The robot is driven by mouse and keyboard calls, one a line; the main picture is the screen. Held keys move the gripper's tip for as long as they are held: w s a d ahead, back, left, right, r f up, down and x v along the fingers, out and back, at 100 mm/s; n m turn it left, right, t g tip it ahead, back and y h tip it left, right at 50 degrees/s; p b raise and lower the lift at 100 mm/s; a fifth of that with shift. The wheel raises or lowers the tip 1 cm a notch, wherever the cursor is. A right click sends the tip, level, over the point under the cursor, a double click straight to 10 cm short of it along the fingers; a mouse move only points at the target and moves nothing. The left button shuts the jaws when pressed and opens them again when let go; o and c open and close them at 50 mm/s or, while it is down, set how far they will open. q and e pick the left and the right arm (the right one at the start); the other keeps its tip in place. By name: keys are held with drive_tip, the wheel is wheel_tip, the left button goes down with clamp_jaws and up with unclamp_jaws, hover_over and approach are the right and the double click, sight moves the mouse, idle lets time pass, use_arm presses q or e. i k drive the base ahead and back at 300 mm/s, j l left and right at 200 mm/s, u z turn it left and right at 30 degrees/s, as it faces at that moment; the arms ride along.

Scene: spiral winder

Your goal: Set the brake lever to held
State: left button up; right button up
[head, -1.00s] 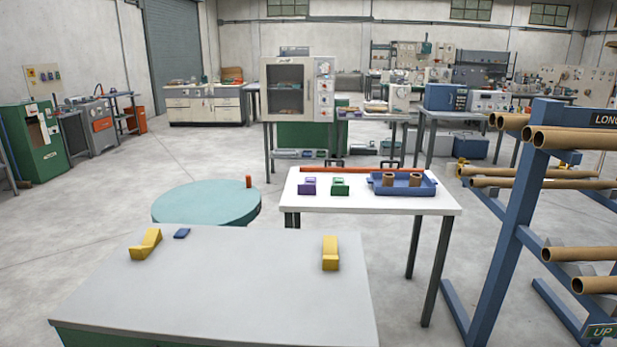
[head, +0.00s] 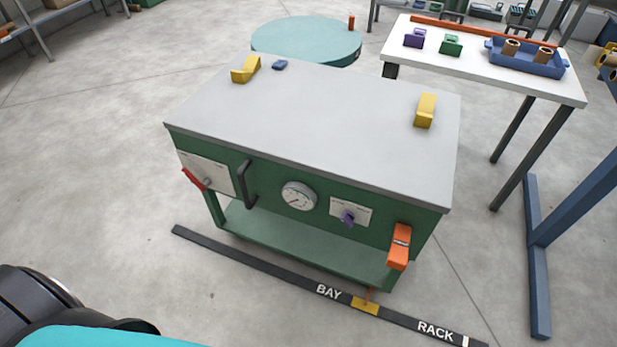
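A green cart (head: 300,240) with a grey top stands in front of me, its control face toward me. A red lever (head: 193,179) sits low on a white plate (head: 210,172) at the left end of that face, slanting up to the left. It may be the brake lever; the plate's markings are too small to read. A purple knob (head: 348,217) sits on another small plate to the right of a round gauge (head: 298,195). Neither of my grippers is in view.
A dark handle (head: 246,184) and an orange box (head: 400,247) stick out from the cart. A dark floor strip (head: 260,262) marked BAY and RACK runs before it. A white table (head: 480,68) and blue rack (head: 575,205) stand right. Floor left is clear.

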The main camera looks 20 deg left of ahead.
sight(185, 171)
drive_tip(key=u, duration=1.55)
